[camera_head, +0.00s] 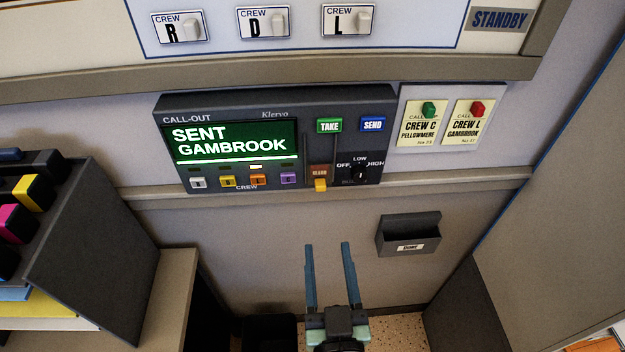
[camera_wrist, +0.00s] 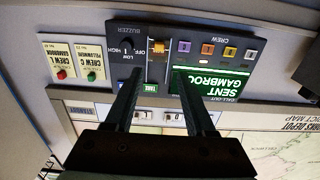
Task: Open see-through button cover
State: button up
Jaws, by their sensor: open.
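The dark call-out panel (camera_head: 228,107) is on the wall, its green screen reading "SENT GAMBROOK". Right of the screen, an orange-brown labelled square (camera_head: 319,171) with a yellow-orange tab (camera_head: 320,185) below it seems to be the covered button; the see-through cover cannot be made out clearly. This spot also shows as an orange patch (camera_wrist: 157,72) in the wrist view. My gripper (camera_head: 328,245) is open and empty, below the panel in the head view. In the wrist view my gripper (camera_wrist: 158,75) has its fingers spread either side of the orange patch, with no contact visible.
Near the square are a green TAKE button (camera_head: 329,125), a blue SEND button (camera_head: 373,124) and a black knob (camera_head: 360,173). Two crew cards (camera_head: 423,123) hang right. A dark wall holder (camera_head: 408,239) is at lower right. A dark rack (camera_head: 85,235) stands left.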

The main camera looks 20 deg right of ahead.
aim_at(321, 189)
jog(key=p+x, duration=0.2)
jog(key=x, duration=1)
jog(key=shift+w+d+f, duration=0.15)
jog(key=shift+w+d, duration=0.05)
jog(key=shift+w, duration=0.2)
grip_shut()
dwell(1.0)
